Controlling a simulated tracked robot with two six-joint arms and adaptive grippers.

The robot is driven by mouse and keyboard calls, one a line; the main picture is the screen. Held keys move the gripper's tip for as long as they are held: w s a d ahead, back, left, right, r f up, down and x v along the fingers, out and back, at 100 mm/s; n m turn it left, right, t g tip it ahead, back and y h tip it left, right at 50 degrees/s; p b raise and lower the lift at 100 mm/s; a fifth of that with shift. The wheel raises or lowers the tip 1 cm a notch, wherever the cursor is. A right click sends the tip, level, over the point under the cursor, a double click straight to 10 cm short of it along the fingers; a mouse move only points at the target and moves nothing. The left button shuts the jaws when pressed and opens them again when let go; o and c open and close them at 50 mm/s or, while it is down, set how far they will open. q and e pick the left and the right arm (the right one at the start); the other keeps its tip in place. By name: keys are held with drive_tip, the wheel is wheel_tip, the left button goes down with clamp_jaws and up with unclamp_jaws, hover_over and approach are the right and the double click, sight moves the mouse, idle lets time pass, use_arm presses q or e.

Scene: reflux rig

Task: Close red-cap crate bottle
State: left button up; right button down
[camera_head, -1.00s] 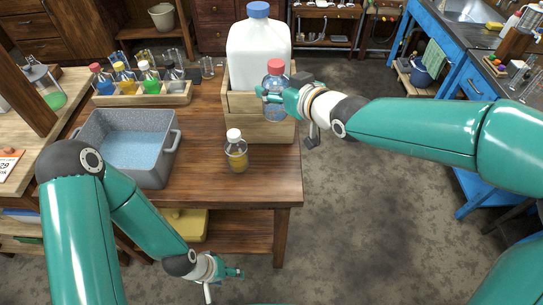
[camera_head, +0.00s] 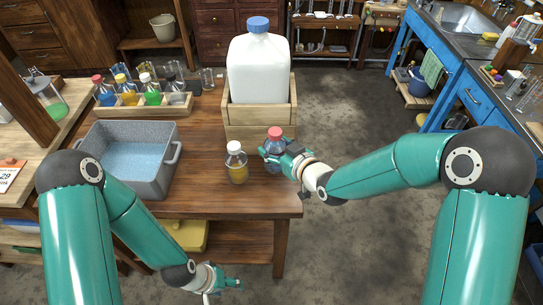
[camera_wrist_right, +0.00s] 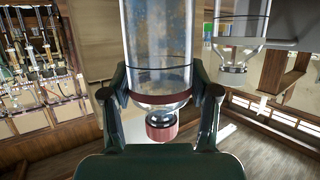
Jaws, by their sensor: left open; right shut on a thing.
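The red-cap bottle (camera_head: 273,160) is clear with a faint bluish look and stands upright at the table's right edge, in front of the wooden crate (camera_head: 260,116). Its red cap (camera_head: 275,132) is on top. My right gripper (camera_head: 276,152) is shut around its upper body. In the right wrist view the bottle (camera_wrist_right: 158,45) appears upside down between the fingers of my right gripper (camera_wrist_right: 160,100), with the red cap (camera_wrist_right: 162,126) at its neck. I cannot tell whether its base touches the table. My left gripper (camera_head: 228,279) is open and empty, low in front of the table.
A white-capped bottle of yellow liquid (camera_head: 237,166) stands just left of the held bottle. A large blue-capped white jug (camera_head: 258,68) sits in the crate. A grey basin (camera_head: 168,178) and a rack of small bottles (camera_head: 125,108) are at the left.

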wheel_tip(320, 180, down, 4)
drive_tip(key=shift+r, duration=0.15)
idle(0.4)
drive_tip(key=shift+c, duration=1.4)
unclamp_jaws()
drive_tip(key=b+v, duration=0.2)
drive_tip(key=v, duration=1)
